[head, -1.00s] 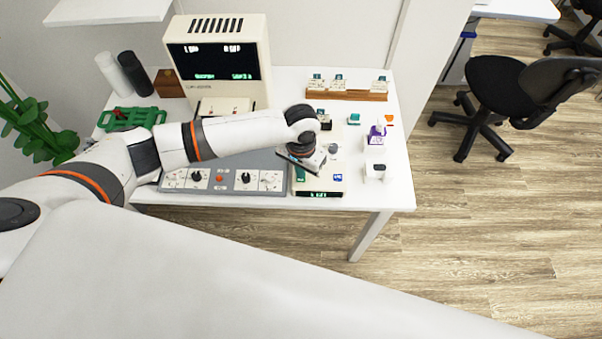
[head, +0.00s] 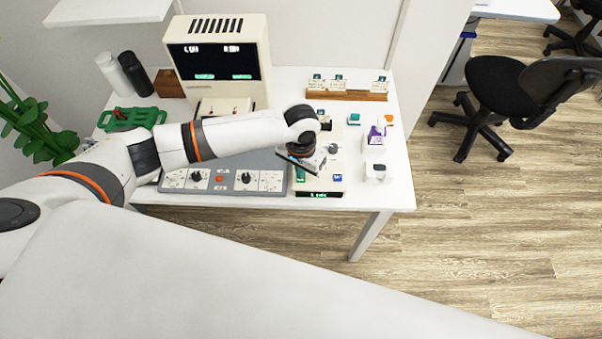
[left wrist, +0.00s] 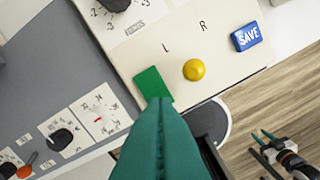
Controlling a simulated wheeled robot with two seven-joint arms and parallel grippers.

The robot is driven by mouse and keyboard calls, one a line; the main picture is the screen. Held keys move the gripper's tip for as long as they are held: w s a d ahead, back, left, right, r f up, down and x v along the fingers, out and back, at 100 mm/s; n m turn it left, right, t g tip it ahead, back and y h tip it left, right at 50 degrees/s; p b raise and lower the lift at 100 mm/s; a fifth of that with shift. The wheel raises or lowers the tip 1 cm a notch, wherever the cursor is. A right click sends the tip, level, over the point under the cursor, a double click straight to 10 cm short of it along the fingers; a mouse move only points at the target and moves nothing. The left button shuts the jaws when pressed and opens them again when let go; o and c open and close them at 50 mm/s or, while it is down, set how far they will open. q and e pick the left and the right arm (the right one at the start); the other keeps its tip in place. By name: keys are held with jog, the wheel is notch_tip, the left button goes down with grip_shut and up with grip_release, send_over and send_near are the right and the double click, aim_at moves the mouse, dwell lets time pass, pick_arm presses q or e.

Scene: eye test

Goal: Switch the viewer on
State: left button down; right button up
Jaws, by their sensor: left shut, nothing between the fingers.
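A cream desk unit (head: 333,186) stands at the front right of the table, with a small lit green display on its front edge. My right gripper (left wrist: 266,150) shows open and empty in the left wrist view, over the floor.
A large cream viewer-like box (head: 219,103) with a lit dark screen stands behind. A grey panel (head: 232,163) with knobs lies left of the desk unit. A wooden rack (head: 345,95) is behind.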

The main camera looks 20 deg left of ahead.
pick_arm(q)
jog(key=shift+f+b, duration=0.4)
jog(key=shift+f, duration=0.55)
dwell(1.0)
jog(key=shift+r+p, duration=0.95)
jog(key=shift+p, duration=0.25)
notch_tip(320, 180, up, 5)
jog(key=p, duration=0.6)
jog(key=shift+r, duration=0.15)
